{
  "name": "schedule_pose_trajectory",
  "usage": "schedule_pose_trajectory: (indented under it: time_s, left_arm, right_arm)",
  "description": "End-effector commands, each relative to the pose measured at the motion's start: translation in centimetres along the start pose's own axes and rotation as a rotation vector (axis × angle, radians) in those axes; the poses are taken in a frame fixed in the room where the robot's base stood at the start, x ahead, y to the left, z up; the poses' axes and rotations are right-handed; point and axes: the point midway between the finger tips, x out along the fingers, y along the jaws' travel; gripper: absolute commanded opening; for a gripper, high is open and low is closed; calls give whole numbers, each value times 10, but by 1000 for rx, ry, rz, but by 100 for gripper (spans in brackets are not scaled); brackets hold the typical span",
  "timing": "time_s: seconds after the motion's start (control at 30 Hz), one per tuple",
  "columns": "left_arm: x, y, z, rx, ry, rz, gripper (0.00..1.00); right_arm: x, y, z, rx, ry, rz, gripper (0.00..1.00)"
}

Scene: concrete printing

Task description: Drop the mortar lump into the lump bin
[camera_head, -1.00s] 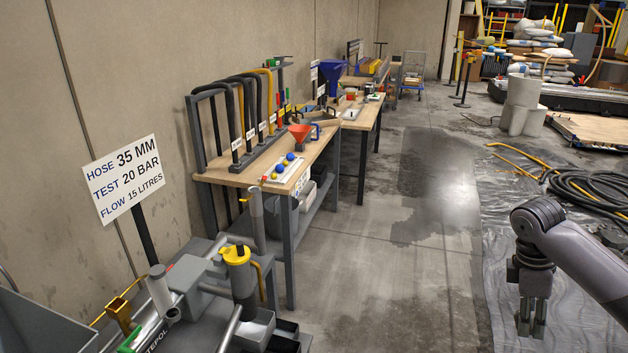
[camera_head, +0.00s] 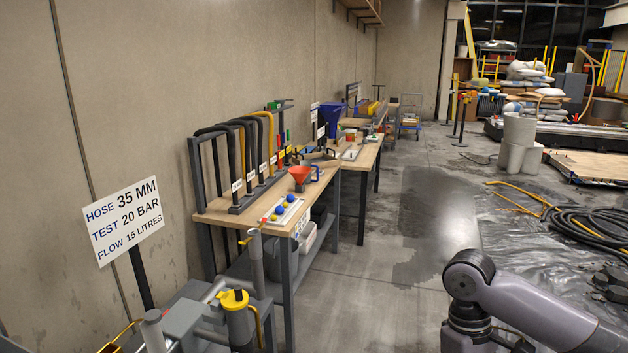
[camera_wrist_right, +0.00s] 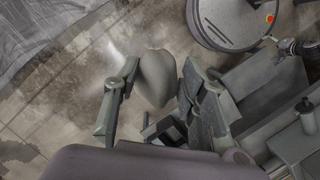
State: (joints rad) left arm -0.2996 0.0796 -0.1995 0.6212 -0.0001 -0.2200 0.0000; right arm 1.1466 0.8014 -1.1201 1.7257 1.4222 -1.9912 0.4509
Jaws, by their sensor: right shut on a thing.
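My right gripper (camera_wrist_right: 154,88) is shut on a smooth grey lump, the mortar lump (camera_wrist_right: 156,66), in the right wrist view. One finger presses on each side of it. The lump is above the floor. In the head view my right arm comes in at the lower right, and its gripper end is cut off by the bottom edge, so the lump is hidden there. My left gripper is not clearly in view. I cannot tell which container is the lump bin; a grey bin (camera_head: 304,236) stands under the workbench.
A sign (camera_head: 124,221) and a yellow-collared cylinder (camera_head: 238,322) are at the lower left. Coiled hose (camera_head: 590,222) lies on sheeting at right. The middle floor is clear.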

Motion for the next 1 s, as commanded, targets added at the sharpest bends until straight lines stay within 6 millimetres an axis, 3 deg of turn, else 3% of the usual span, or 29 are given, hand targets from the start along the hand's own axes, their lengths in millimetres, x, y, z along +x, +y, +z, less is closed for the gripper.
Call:
schedule_pose_trajectory:
  time_s: [0.2,0.4,0.87,1.0]
  left_arm:
    - [0,0,0,0,0,0,100]
    - [0,0,0,0,0,0,100]
    - [0,0,0,1,-1,0,100]
    - [0,0,1,1,-1,0,100]
  right_arm:
    - [2,-55,21,213,2,-57,5]
    - [6,-86,38,351,1,-96,5]
    - [7,-96,45,405,2,-111,5]
    - [20,-98,43,404,-3,-113,5]
